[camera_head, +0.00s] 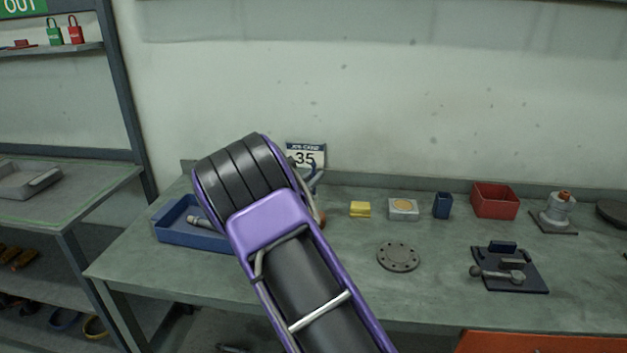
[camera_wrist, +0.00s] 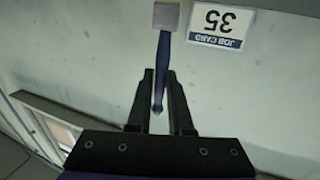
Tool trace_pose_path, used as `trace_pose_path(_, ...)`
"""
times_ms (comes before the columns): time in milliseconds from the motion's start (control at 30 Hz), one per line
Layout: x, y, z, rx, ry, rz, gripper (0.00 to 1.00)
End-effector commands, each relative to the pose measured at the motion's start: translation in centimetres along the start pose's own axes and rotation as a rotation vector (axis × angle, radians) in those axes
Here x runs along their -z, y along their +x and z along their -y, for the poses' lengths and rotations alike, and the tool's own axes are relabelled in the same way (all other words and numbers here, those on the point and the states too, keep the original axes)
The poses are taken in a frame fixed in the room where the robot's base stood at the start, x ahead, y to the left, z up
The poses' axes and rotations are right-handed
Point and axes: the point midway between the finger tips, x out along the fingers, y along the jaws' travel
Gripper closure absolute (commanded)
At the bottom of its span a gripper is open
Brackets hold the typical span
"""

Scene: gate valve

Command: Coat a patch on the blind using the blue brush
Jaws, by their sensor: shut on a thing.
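The blue brush (camera_wrist: 163,58) shows in the wrist view, its blue handle between the two dark fingers of my gripper (camera_wrist: 161,78). My gripper is shut on the handle, and the pale square brush head (camera_wrist: 166,16) sticks out past the fingertips. A round grey disc with holes around its rim, which looks like the blind (camera_head: 398,257), lies flat on the bench in the head view. It is apart from my arm, to its right. In the head view my arm hides most of my gripper and the brush.
On the bench (camera_head: 350,290) stand a blue tray (camera_head: 178,236) at the left, a yellow block (camera_head: 360,209), a tin (camera_head: 403,209), a blue cup (camera_head: 442,205), a red bin (camera_head: 494,200) and a dark plate with metal parts (camera_head: 510,270). A job card (camera_head: 307,155) stands behind.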

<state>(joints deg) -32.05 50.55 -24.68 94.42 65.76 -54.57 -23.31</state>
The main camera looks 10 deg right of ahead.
Motion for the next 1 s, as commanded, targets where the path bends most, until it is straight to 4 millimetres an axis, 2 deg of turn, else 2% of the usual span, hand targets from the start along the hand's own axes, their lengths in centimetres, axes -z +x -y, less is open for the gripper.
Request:
trace_pose_path(33,0.7,0.0,0.0,0.000,0.000,0.000,1.00)
trace_pose_path(500,4.3,0.0,0.0,0.000,0.001,0.000,1.00)
trace_pose_path(1000,4.6,0.0,0.0,0.000,0.000,0.000,1.00)
